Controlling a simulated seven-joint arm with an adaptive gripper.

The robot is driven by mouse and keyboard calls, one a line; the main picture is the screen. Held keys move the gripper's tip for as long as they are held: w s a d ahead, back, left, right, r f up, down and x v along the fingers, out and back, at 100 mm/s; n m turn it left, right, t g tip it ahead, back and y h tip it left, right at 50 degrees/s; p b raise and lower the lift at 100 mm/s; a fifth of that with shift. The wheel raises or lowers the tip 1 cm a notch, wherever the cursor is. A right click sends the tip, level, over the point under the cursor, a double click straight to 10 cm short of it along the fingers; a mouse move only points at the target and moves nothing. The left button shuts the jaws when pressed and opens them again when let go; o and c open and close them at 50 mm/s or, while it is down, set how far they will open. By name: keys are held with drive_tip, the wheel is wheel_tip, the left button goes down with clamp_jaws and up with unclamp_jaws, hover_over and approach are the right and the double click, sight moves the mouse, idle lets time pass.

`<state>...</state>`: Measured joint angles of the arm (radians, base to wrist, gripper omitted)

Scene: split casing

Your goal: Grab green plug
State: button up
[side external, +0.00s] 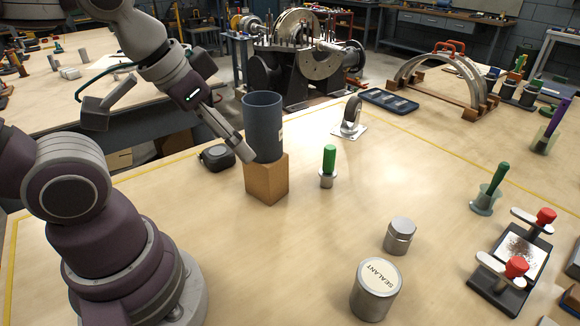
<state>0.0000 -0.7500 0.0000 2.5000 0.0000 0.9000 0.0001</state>
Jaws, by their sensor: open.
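A green plug (329,160) stands upright in a small metal collar (328,180) on the table, right of the wooden block. A second green piece, handle-like (495,179), leans in a translucent green cup (485,203) at the right. My gripper (243,150) is open, pointing down and right beside a dark blue-grey cylinder. One finger shows clearly; the cylinder may hide the rest. My gripper is left of the upright green plug and apart from it. I cannot tell whether it touches the cylinder.
The dark cylinder (263,122) stands on a wooden block (266,182), between my gripper and the upright green plug. A caster (351,117) stands behind the plug. A small metal jar (399,236) and a sealant can (376,290) stand in front.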

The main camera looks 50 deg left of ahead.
drive_tip(key=shift+w, duration=0.1)
drive_tip(key=shift+c, duration=0.3)
drive_tip(key=n+y, duration=0.1)
drive_tip(key=n, duration=0.1)
approach(326, 158)
drive_tip(key=shift+t, duration=0.4)
drive_tip(key=x, duration=0.6)
drive_tip(key=shift+d+f, duration=0.2)
drive_tip(key=x, duration=0.6)
drive_tip(key=shift+a+f, duration=0.2)
drive_tip(key=shift+a, duration=0.05)
clamp_jaws()
